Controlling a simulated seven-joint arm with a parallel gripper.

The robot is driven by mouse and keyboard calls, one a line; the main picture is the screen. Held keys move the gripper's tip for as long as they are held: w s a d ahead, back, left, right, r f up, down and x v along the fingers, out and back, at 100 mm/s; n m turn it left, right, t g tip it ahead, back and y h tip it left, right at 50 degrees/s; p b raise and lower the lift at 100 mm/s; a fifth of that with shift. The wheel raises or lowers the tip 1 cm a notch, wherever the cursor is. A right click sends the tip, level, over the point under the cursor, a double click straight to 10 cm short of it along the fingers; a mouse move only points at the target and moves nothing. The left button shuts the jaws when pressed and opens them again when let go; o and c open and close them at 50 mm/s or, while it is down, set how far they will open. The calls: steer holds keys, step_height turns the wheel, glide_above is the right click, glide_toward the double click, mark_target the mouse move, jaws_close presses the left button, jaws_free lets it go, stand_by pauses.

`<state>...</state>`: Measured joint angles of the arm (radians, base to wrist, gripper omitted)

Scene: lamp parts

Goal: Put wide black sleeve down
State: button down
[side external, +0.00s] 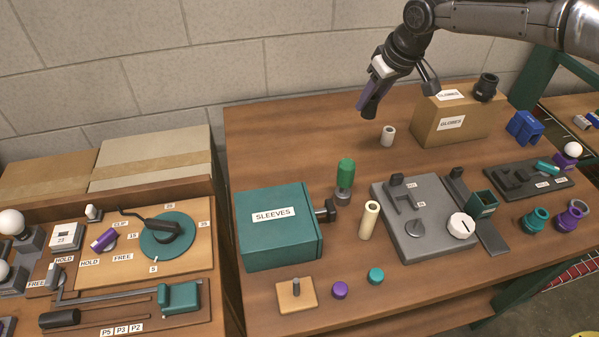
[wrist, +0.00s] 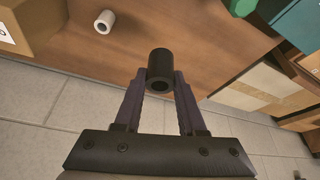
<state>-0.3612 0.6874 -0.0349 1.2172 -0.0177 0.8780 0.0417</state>
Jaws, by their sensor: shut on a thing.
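The wide black sleeve (wrist: 161,66) is a short dark tube with a round bore. It sits between the fingertips of my gripper (wrist: 160,82) in the wrist view, and the fingers are shut on it. In the side external view my gripper (side external: 374,93) is at the back of the bench, up in the air, with the dark sleeve (side external: 370,106) at its tip. It appears to be held above the wooden bench top (side external: 300,130), apart from it. The exact height is hard to tell.
A white sleeve (side external: 388,135) stands just right of my gripper. The globes box (side external: 455,122) is farther right, with a black part (side external: 486,87) on top. The back left of the bench is clear.

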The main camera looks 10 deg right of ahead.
steer(key=w+a+f, duration=0.1)
steer(key=a+f, duration=0.2)
steer(key=a, duration=0.5)
steer(key=a+f, duration=0.4)
steer(key=a, duration=0.3)
steer(key=shift+n, duration=0.3)
steer(key=shift+a+f, duration=0.15)
steer(key=shift+f, duration=4.45)
steer(key=shift+f, duration=0.15)
steer(key=c, duration=0.5)
jaws_free()
